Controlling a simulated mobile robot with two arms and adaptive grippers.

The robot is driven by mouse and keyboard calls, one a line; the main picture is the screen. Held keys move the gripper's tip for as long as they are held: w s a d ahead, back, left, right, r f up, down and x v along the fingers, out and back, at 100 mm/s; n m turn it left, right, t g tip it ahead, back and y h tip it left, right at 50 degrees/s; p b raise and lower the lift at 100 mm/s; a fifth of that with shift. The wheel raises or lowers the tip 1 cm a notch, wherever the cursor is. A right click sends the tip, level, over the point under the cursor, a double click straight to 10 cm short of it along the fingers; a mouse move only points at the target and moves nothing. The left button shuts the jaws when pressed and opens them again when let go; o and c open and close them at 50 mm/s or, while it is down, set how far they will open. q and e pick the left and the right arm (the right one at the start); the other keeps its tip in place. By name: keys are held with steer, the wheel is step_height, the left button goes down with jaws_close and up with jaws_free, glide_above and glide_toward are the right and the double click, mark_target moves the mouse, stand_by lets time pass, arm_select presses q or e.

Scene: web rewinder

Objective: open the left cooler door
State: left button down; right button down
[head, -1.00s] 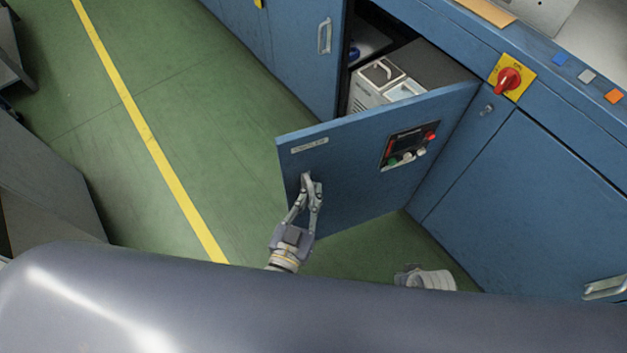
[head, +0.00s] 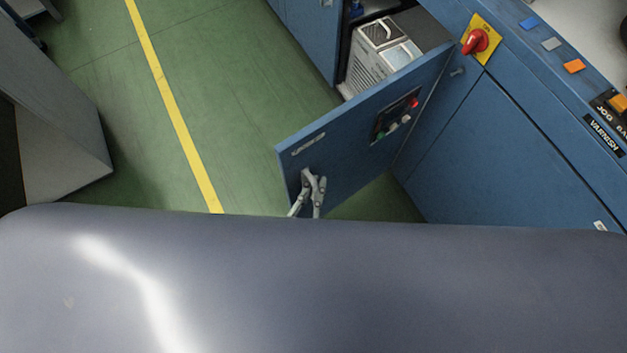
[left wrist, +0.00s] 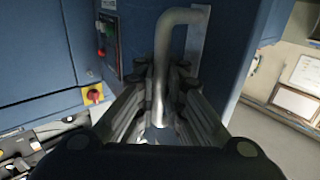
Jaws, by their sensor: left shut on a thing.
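The blue cooler door (head: 345,158) stands swung open from the blue cabinet, with a label plate and a small control panel (head: 396,115) on its face. My left gripper (head: 308,178) is at the door's handle near the free edge. In the left wrist view the bent metal handle (left wrist: 171,62) runs down between the fingers of my left gripper (left wrist: 165,95), which is shut on it. The lower part of my left arm is hidden behind my own body in the head view. My right gripper is not in view.
Inside the open bay sits a light grey unit with a handle (head: 381,58). A red switch on a yellow plate (head: 477,41) is on the cabinet beside the hinge side. Green floor with a yellow line (head: 172,105) is clear left of the door. A grey cabinet (head: 62,140) stands at the left.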

arm_select(q)
steer(key=shift+s+a+f, duration=0.15)
steer(key=shift+a+f, duration=0.05)
steer(key=shift+a, duration=0.05)
steer(key=c, duration=1.7)
jaws_free()
steer(key=shift+r, duration=0.15)
steer(key=shift+d, duration=0.1)
steer(key=v, duration=1.2)
